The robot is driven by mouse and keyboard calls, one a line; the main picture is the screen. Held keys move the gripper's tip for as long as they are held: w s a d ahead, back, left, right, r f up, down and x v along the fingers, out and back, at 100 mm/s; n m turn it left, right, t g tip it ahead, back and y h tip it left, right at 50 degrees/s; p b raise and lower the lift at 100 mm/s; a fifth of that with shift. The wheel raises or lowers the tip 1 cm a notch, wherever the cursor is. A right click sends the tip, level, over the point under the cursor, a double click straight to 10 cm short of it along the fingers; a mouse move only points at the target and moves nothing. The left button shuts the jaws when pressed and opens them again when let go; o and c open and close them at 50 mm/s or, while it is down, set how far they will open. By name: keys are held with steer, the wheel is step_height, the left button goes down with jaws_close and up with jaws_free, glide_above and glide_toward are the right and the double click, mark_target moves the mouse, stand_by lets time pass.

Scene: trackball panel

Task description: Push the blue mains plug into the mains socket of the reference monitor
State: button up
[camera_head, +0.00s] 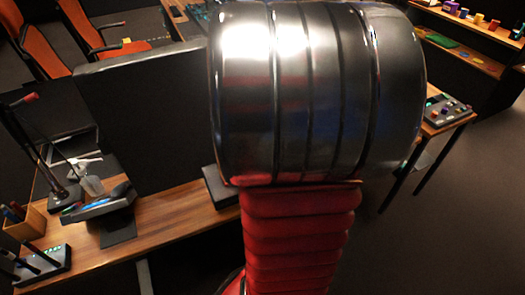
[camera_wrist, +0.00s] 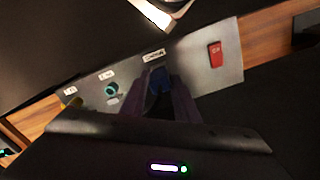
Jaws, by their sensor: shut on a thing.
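In the wrist view my gripper (camera_wrist: 159,100) reaches up to a pale grey connector panel (camera_wrist: 195,72), its dark purple fingers shut on the blue mains plug (camera_wrist: 160,80). The plug is dark and lies between the fingertips, in front of the panel below a small white label. The mains socket cannot be made out behind the plug and fingers, so I cannot tell whether the plug is touching it or partly in. The head view shows neither gripper nor plug; my own arm blocks its middle.
On the panel, a red switch (camera_wrist: 215,54) is right of the plug and a teal round connector (camera_wrist: 111,90) left of it. Something yellow (camera_wrist: 70,102) is further left. In the head view, a wooden desk (camera_head: 170,230) bears a dark monitor (camera_head: 145,110).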

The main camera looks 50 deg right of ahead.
steer(key=shift+f, duration=0.45)
steer(key=o, duration=1)
steer(key=shift+r, duration=0.15)
step_height(320, 180, up, 13)
steer(key=shift+r, duration=0.2)
steer(key=shift+d, duration=0.1)
stand_by(0.8)
